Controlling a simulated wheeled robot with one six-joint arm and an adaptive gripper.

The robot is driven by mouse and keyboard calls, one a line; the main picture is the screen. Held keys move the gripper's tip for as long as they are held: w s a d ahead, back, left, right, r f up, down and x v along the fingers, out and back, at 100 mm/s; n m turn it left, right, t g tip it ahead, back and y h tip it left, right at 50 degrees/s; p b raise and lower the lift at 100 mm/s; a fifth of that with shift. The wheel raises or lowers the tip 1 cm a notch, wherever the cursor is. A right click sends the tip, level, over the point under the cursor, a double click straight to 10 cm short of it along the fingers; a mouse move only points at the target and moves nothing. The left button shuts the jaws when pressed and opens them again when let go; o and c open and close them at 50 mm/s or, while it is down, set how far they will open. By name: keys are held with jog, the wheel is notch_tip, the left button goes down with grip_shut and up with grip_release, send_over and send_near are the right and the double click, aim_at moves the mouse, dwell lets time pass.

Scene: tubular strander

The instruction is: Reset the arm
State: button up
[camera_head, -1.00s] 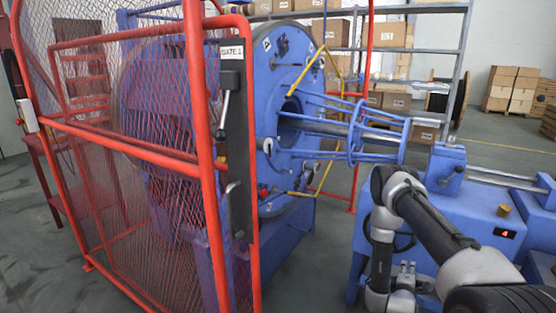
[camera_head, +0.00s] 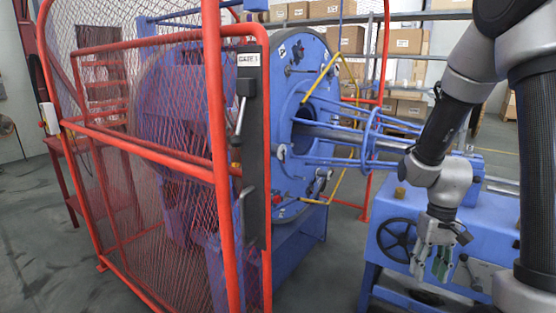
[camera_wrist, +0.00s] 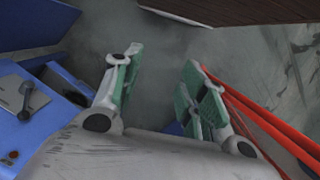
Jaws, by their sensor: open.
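My gripper (camera_head: 432,262) hangs from my arm at the right of the head view, fingers pointing down, in front of the blue machine base. In the wrist view my gripper (camera_wrist: 158,90) shows two fingers with green pads, spread apart. Nothing is between the fingers, and grey floor shows past them. My arm is bent, with its upper links reaching up out of the top right of the head view.
A red mesh guard with a gate (camera_head: 222,175) stands at left and centre. Behind it is the blue strander disc (camera_head: 292,120). A black handwheel (camera_head: 397,241) is on the blue base (camera_head: 380,275), left of my gripper. Floor is clear at lower left.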

jog(key=s+r+t, duration=0.3)
jog(key=s+r, duration=0.2)
jog(key=r, duration=0.6)
jog(key=s+r+t, duration=0.3)
jog(key=s+r, duration=0.3)
jog(key=r, duration=0.6)
jog(key=shift+a+h, duration=0.35)
jog(key=shift+h, duration=0.05)
